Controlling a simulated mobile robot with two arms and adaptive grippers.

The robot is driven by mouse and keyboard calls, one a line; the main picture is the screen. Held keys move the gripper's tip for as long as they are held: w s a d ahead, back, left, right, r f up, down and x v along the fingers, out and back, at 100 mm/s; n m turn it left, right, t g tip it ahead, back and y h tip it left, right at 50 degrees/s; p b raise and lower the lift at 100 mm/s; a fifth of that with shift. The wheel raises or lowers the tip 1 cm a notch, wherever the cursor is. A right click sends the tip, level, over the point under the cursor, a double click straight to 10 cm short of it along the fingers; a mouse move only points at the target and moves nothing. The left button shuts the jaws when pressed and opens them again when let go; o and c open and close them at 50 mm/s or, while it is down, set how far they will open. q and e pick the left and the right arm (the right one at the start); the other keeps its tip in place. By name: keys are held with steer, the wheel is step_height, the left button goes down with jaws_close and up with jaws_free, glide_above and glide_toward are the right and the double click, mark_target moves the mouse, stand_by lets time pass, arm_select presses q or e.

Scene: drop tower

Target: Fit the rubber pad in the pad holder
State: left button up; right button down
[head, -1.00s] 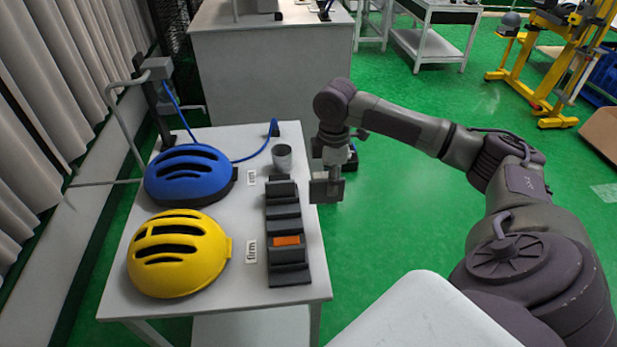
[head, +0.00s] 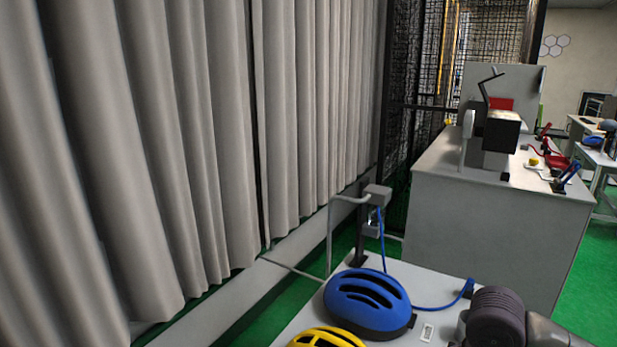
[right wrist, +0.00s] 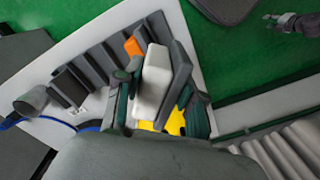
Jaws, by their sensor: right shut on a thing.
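My right gripper (right wrist: 158,88) is shut on a pale, rounded block, which I take as the rubber pad (right wrist: 152,82). Grey finger plates flank it in the right wrist view. I cannot tell which thing is the pad holder. In the head view, part of my right arm shows at the bottom right, but the gripper and rack are out of frame.
A blue helmet (head: 367,302) and a yellow helmet (head: 326,338) sit on the small table (head: 430,280). Behind is a grey bench (head: 490,230) with equipment. Curtains (head: 180,140) fill the left.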

steer(key=s+a+r+m, duration=0.1)
steer(key=s+a+m, duration=0.2)
steer(key=s+a, duration=0.15)
steer(key=w+d+f+n, duration=0.1)
steer(key=w+d+n, duration=0.3)
steer(key=d, duration=0.7)
steer(key=w+d+f+n, duration=0.1)
steer(key=w+d+n, duration=0.4)
steer(key=d, duration=0.6)
steer(key=shift+w+d+f+n, duration=0.2)
steer(key=shift+f+n, duration=0.1)
steer(key=shift+n, duration=0.9)
